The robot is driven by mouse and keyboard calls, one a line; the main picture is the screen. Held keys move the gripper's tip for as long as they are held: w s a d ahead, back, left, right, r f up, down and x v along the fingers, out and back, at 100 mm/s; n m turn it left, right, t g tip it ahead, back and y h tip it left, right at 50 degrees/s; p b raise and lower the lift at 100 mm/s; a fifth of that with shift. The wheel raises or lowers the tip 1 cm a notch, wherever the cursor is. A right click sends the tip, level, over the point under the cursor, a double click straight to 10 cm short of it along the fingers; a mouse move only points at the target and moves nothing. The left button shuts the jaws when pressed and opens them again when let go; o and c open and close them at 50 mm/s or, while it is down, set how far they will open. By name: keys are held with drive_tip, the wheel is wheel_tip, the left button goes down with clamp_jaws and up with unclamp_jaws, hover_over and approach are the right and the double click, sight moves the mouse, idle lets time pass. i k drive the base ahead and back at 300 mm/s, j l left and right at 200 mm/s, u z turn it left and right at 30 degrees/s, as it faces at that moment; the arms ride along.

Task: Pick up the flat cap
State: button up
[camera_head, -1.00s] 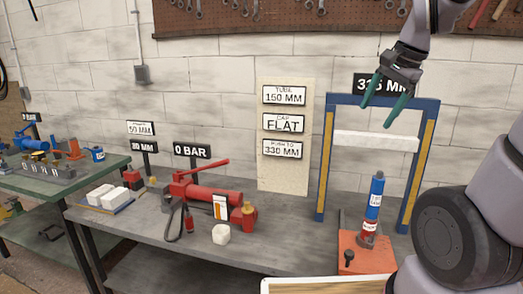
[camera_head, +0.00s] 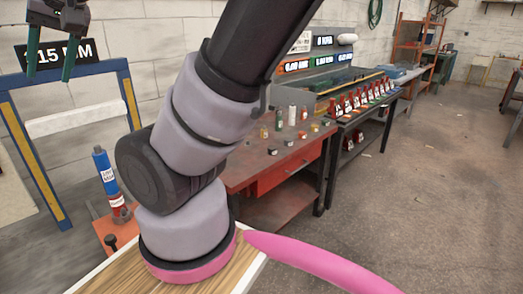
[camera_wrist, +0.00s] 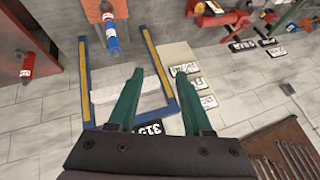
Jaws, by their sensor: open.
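I cannot pick out the flat cap for certain in any view. Several small pieces (camera_head: 288,142) stand on the red-sided workbench (camera_head: 245,165) right of my arm in the head view, too small to tell apart. My gripper (camera_head: 50,72) is at the upper left of the head view, in front of the blue press frame (camera_head: 133,110). Its green fingers are apart. The wrist view shows my gripper (camera_wrist: 160,69) open and empty, with the blue frame (camera_wrist: 84,85) and its white crossbar (camera_wrist: 112,92) beyond.
A blue and red cylinder (camera_head: 104,170) stands upright on an orange base (camera_head: 100,226) by the frame. A row of red holders (camera_head: 358,103) lines the further bench. Open floor (camera_head: 420,170) lies at right. A sign board (camera_wrist: 177,62) shows in the wrist view.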

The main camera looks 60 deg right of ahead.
sight(272, 149)
drive_tip(key=z, duration=2.1)
drive_tip(key=i+l, duration=0.4)
drive_tip(key=i+l+z, duration=0.1)
drive_tip(key=i+l, duration=0.25)
drive_tip(key=i, duration=0.15)
